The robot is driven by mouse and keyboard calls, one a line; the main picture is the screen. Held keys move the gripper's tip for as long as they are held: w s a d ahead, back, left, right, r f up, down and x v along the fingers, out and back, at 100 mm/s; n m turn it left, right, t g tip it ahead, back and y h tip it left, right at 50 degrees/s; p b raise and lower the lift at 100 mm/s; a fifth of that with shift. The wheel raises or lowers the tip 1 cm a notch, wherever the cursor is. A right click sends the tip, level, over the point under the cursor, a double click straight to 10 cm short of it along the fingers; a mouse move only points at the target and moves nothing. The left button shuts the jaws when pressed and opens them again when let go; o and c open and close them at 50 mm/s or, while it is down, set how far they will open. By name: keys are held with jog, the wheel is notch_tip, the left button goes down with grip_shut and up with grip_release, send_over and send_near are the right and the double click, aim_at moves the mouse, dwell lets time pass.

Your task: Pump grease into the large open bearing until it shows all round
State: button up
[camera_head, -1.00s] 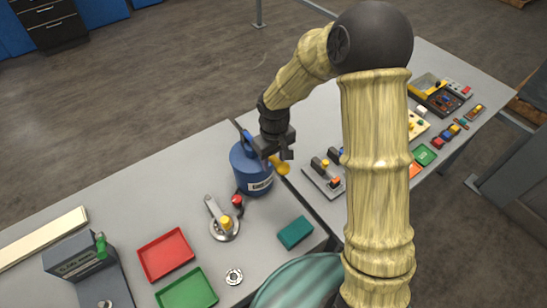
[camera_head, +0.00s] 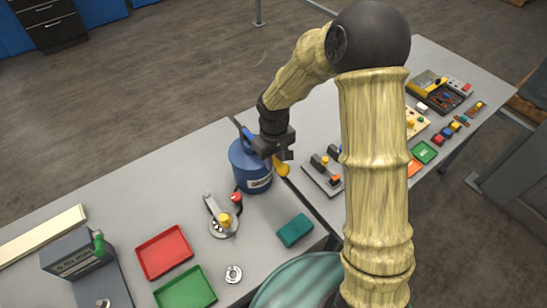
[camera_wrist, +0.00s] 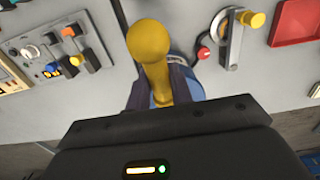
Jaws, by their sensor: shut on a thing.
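A blue drum-shaped grease pump (camera_head: 248,167) with a pale label stands near the bench's far right corner. Its yellow handle (camera_head: 283,170) sticks out beside my gripper (camera_head: 279,148). In the wrist view my gripper (camera_wrist: 164,88) is shut on the yellow handle (camera_wrist: 150,42), with a dark finger on each side. The pump body is mostly hidden behind the gripper there. A round grey fixture (camera_head: 222,230), with a lever and a yellow knob, stands left of the pump; it seems to hold the large bearing. Grease cannot be made out.
A red tray (camera_head: 164,252), a green tray (camera_head: 186,290) and a small bearing ring (camera_head: 233,274) lie at the front left. A teal block (camera_head: 295,231) is near the front edge. A second bench with a switch panel (camera_head: 323,172) and small parts stands right.

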jog(key=shift+w+a+r+p, duration=0.15)
jog(key=shift+r+p, duration=0.6)
jog(key=shift+p, duration=0.1)
dwell(1.5)
jog(key=o, duration=0.8)
jog(key=shift+o, duration=0.2)
jog(key=shift+r+p, duration=2.7)
jog(key=shift+r, duration=0.8)
